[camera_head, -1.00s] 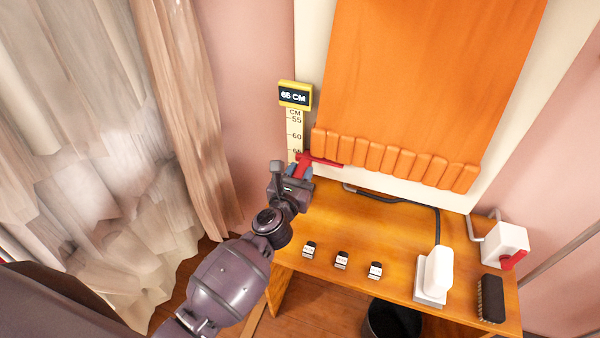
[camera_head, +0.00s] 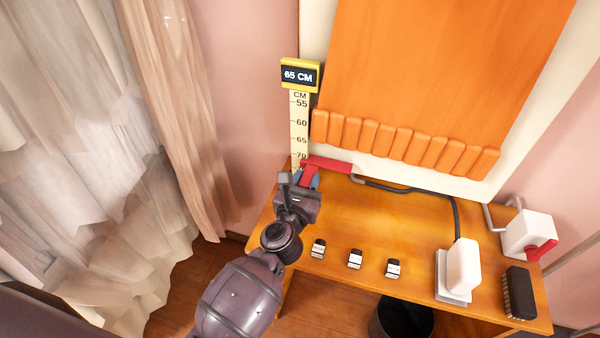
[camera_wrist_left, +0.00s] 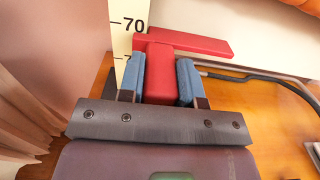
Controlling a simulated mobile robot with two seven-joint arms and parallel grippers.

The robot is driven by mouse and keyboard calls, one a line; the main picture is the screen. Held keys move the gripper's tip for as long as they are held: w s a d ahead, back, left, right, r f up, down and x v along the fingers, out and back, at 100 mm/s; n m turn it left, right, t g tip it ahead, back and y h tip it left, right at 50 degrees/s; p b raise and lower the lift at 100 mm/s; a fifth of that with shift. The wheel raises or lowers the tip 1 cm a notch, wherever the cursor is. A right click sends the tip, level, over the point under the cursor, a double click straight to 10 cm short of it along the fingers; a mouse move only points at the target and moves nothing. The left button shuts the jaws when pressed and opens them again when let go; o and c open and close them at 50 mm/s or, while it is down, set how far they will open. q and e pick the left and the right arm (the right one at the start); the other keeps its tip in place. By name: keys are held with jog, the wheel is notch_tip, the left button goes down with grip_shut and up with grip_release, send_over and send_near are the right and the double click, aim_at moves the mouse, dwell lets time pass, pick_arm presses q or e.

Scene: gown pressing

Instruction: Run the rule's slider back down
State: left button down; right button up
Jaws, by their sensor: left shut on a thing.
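The yellow rule (camera_head: 299,130) stands upright on the wall, left of the orange gown (camera_head: 430,70). Its display (camera_head: 300,76) reads 65 CM. The red slider (camera_head: 327,165) sits low on the rule, just below the 70 mark, with its bar reaching right below the gown's hem. My left gripper (camera_head: 307,181) is shut on the slider's red grip. The left wrist view shows the blue finger pads (camera_wrist_left: 162,82) on both sides of the red slider (camera_wrist_left: 190,42), just below the 70 mark. My right gripper is in neither view.
A wooden table (camera_head: 350,210) carries three small labelled blocks (camera_head: 355,258), a white iron-like device (camera_head: 460,270), a black brush (camera_head: 519,293) and a white box with a red handle (camera_head: 529,234). A grey hose runs along its back. Sheer curtains (camera_head: 90,150) hang at the left.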

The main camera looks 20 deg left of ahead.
pick_arm(q)
notch_tip(320, 180, down, 3)
jog(key=shift+f+b, duration=0.1)
jog(key=shift+b, duration=0.65)
jog(key=shift+f+b, duration=0.45)
jog(key=shift+b, duration=0.05)
jog(key=shift+r, duration=0.15)
jog(key=c, duration=1)
grip_release()
jog(key=shift+o, duration=1)
jog(key=shift+s, duration=0.4)
jog(key=s, duration=0.5)
jog(key=s+b, duration=0.1)
jog(key=s, duration=0.2)
jog(key=shift+s+a+f, duration=0.2)
jog(key=shift+s+f, duration=0.05)
jog(key=shift+s, duration=0.05)
jog(key=shift+s+r, duration=0.1)
jog(key=shift+s, duration=0.45)
jog(key=shift+s+r, duration=0.15)
